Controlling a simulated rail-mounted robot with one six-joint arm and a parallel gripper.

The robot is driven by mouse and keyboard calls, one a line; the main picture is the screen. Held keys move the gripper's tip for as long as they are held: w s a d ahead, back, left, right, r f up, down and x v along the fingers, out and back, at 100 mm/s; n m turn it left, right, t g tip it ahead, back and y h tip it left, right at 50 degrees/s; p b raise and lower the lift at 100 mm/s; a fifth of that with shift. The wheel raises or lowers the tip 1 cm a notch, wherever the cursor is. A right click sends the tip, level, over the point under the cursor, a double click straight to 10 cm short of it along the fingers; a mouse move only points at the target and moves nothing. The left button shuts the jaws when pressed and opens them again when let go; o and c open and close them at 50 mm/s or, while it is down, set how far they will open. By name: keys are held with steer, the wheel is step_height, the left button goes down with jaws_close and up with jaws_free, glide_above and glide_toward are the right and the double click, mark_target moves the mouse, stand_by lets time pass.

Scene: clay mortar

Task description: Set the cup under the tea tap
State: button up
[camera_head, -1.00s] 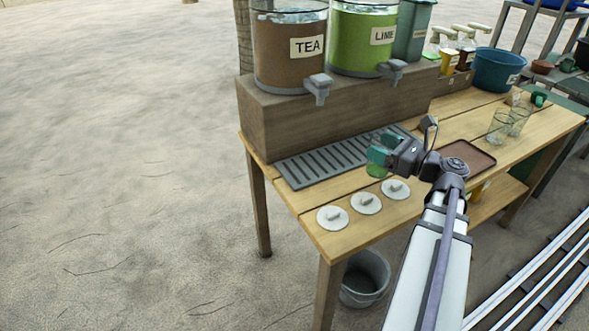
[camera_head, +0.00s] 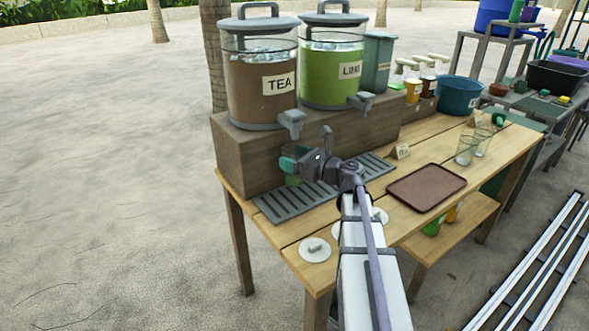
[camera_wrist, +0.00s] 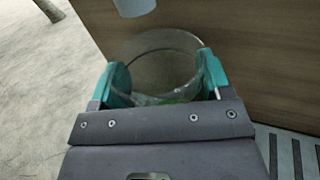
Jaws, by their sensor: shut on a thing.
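The tea dispenser (camera_head: 258,90) is a brown-filled jar labelled TEA on a wooden riser. Its grey tap (camera_head: 292,122) hangs at the jar's front, and a pale tap end also shows at the top of the wrist view (camera_wrist: 134,6). My gripper (camera_head: 292,165) is shut on a clear cup (camera_wrist: 165,65), with teal fingertips on both sides of it. In the head view the cup (camera_head: 293,180) is mostly hidden by my gripper, over the slatted grey drip tray (camera_head: 275,205) and below the tea tap. I cannot tell whether it touches the tray.
The lime dispenser (camera_head: 345,75) stands right of the tea. A brown tray (camera_head: 427,187), a small label card (camera_head: 400,152), two clear glasses (camera_head: 467,150) and a blue tub (camera_head: 459,95) are to the right. A white lid (camera_head: 315,249) lies near the front edge.

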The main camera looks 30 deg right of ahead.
step_height(320, 180, down, 4)
steer(key=b, duration=0.4)
steer(key=shift+r, duration=0.25)
steer(key=shift+f, duration=0.2)
steer(key=o, duration=1)
steer(key=shift+r, duration=0.15)
steer(key=shift+s+d+r+p, duration=0.1)
steer(key=shift+s+d+p, duration=0.05)
steer(key=shift+s+p, duration=0.15)
steer(key=v, duration=1.1)
steer(key=shift+s+d, duration=0.1)
steer(key=shift+s, duration=0.15)
